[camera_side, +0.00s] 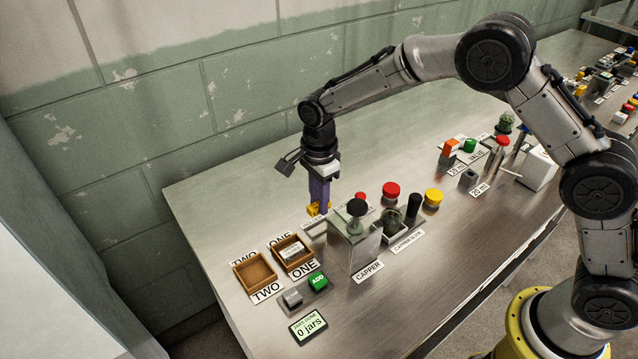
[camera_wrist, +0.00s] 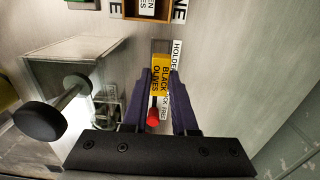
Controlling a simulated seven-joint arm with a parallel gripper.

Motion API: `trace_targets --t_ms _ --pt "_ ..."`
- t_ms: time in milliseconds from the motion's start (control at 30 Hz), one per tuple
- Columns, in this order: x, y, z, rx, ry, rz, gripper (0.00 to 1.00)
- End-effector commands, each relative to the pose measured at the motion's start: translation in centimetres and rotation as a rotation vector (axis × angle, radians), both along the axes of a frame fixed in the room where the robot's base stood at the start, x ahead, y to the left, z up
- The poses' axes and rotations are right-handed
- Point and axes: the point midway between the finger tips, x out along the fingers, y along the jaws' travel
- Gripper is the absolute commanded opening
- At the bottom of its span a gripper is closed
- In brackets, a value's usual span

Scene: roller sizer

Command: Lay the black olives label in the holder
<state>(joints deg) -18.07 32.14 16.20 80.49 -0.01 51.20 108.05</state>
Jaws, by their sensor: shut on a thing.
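The yellow black olives label (camera_wrist: 160,75) is between the purple fingers of my gripper (camera_wrist: 160,88) in the wrist view, its print facing the camera. In the side view my gripper (camera_side: 319,208) points down with the yellow label (camera_side: 312,210) at its tips, low over the table behind the capper. My gripper is shut on the label. A sign reading HOLDER (camera_wrist: 177,55) lies just beside the label. A grey piece (camera_wrist: 161,46), likely the holder, shows just beyond the label; the rest is hidden. I cannot tell whether label and holder touch.
The capper (camera_side: 354,245) with its black knob stands close to my gripper. A red button (camera_side: 361,197) is near it. Wooden tray TWO (camera_side: 237,270) is empty; tray ONE (camera_side: 277,248) holds a white card. Green ADD button (camera_side: 317,281) and jar display (camera_side: 308,326) are in front.

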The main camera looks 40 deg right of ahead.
Motion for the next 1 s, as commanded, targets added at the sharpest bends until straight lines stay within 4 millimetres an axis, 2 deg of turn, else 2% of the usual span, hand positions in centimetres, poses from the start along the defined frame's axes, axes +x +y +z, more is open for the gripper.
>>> trace_targets --t_ms 700,1000 --pt "0.0 0.0 -4.6 0.0 0.001 0.0 0.0" --pt "0.0 0.0 -5.9 0.0 0.0 0.0 0.0"
